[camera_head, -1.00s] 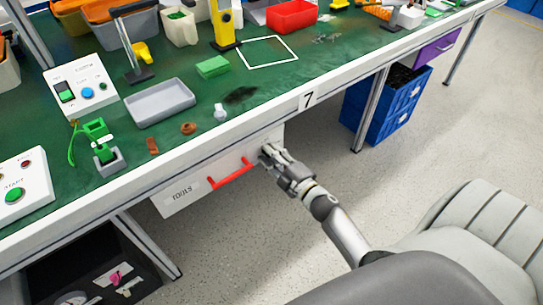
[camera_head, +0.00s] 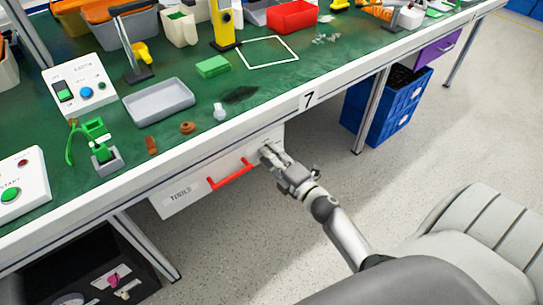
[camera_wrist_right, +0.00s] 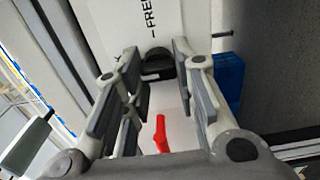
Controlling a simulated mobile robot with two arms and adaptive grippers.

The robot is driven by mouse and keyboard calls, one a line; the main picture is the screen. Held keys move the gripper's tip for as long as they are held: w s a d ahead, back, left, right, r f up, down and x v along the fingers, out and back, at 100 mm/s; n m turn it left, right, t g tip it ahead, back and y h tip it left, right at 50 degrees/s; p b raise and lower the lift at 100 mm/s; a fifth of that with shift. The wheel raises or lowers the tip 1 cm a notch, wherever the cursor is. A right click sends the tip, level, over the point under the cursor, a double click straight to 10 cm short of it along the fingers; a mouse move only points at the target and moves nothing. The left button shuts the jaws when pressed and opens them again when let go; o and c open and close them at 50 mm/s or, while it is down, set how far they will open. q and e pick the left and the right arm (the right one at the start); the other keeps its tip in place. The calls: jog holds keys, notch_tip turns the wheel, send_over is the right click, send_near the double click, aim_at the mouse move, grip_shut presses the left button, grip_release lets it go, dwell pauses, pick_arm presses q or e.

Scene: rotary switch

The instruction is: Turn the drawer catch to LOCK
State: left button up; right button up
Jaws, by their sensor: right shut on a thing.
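The drawer catch is a dark rotary knob (camera_wrist_right: 160,64) on the white drawer front, seen between my fingertips in the right wrist view. The printed word FREE with a short line stands just beyond it; no LOCK label is readable. In the head view the drawer (camera_head: 180,197), marked TOOLS, hangs under the bench with a red handle (camera_head: 230,174). My right gripper (camera_head: 266,152) is at the drawer's right end and hides the knob there. In the wrist view its fingers (camera_wrist_right: 157,66) are shut on the knob from both sides. My left gripper is out of view.
The green bench top (camera_head: 290,85) overhangs the drawer. The red handle (camera_wrist_right: 160,135) lies close to my fingers in the wrist view. A blue crate (camera_head: 385,110) stands under the bench to the right, and a grey chair (camera_head: 490,225) stands at the lower right.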

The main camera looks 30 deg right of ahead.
jog(key=o, duration=1)
jog(key=shift+o, duration=0.2)
jog(key=shift+s, duration=0.1)
jog(key=s, duration=1.1)
jog(key=shift+s+d, duration=0.4)
jog(key=shift+d, duration=0.05)
